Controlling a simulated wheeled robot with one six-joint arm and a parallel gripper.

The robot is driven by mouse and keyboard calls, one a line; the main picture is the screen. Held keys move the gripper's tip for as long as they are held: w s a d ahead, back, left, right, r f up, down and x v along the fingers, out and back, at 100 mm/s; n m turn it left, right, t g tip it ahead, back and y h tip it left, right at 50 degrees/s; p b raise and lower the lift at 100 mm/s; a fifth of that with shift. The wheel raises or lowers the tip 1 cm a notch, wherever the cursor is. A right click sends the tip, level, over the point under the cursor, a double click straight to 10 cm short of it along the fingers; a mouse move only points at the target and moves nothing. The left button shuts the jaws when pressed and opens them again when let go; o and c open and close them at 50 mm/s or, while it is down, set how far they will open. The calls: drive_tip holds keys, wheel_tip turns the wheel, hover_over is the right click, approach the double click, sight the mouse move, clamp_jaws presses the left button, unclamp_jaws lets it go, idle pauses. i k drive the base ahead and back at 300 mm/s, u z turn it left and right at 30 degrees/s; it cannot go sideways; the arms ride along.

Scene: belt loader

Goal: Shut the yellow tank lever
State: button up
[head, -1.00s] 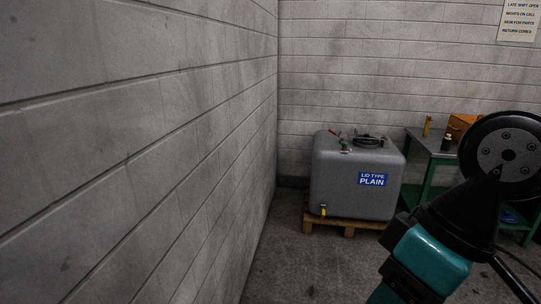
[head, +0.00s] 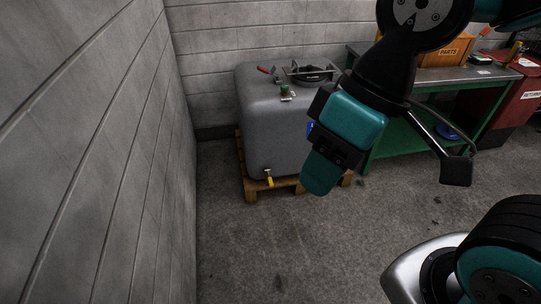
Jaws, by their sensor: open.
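The grey tank (head: 262,125) stands on a wooden pallet against the back wall. Its small yellow lever (head: 269,178) is on a valve low on the front face, near the bottom edge. At this size I cannot tell exactly how the lever is turned. My gripper (head: 324,168), teal and black, hangs in front of the tank's right part, to the right of the lever in the picture and apart from it. It is open and appears empty. It hides most of the blue label and the tank's right side.
A red-handled clamp and round lid (head: 312,74) are on the tank top. A green-framed bench (head: 425,88) with an orange parts box (head: 446,52) stands right, beside a red bin (head: 508,95). A block wall (head: 110,150) runs along the left. The floor before the tank is clear.

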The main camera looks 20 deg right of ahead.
sight(269, 180)
drive_tip(key=z, duration=0.1)
drive_tip(key=i, duration=0.95)
drive_tip(key=u, duration=0.8)
drive_tip(key=i, duration=0.25)
drive_tip(key=z, duration=0.35)
